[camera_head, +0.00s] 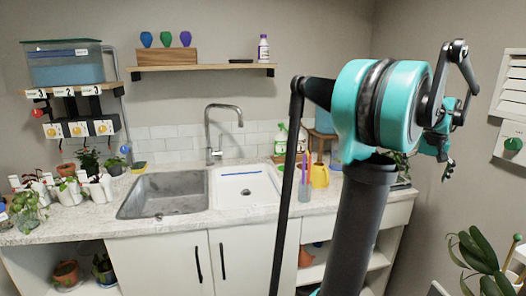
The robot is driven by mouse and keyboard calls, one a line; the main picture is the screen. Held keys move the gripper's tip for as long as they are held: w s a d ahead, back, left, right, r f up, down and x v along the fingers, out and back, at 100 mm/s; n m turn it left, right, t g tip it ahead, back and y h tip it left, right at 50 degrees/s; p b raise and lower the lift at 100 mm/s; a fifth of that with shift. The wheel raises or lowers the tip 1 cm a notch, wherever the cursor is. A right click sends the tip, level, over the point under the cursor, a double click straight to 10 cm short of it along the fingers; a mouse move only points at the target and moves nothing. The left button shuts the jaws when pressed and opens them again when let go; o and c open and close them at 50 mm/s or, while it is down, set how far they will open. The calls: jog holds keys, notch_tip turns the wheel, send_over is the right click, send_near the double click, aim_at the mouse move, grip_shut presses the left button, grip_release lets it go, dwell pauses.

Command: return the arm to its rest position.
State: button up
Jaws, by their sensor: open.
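My arm stands at the right of the head camera view, a dark column with a large teal joint. My gripper (447,168) hangs on the right side of this joint, partly hidden behind dark arm links. It is open, with its fingers pointing down and nothing seen between them. It is in the air, apart from the counter as far as I can tell.
A counter (80,222) with a grey sink (165,194) and a white basin (245,187) runs along the back wall. Potted plants stand at left. A leafy plant (480,255) is at lower right, below my gripper.

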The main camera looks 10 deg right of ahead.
jog(key=w+a+f+n, duration=0.1)
jog(key=w+a+f, duration=0.25)
jog(key=a, duration=0.55)
jog(key=w+a+f+n+t, duration=0.15)
jog(key=a+f, duration=0.25)
jog(key=a, duration=0.6)
jog(key=w+a+f+n+g, duration=0.1)
jog(key=w+a+f, duration=0.25)
jog(key=a, duration=0.55)
jog(key=s+a+f+n, duration=0.1)
jog(key=s+a+f, duration=0.3)
jog(key=a, duration=0.3)
jog(key=s+a+f+n+t+y, duration=0.1)
jog(key=s+a+f, duration=0.3)
jog(key=a, duration=0.3)
jog(key=s+a+f+n+y, duration=0.1)
jog(key=s+a+f+n, duration=0.1)
jog(key=s+a+f, duration=0.3)
jog(key=a, duration=0.3)
jog(key=shift+f, duration=0.3)
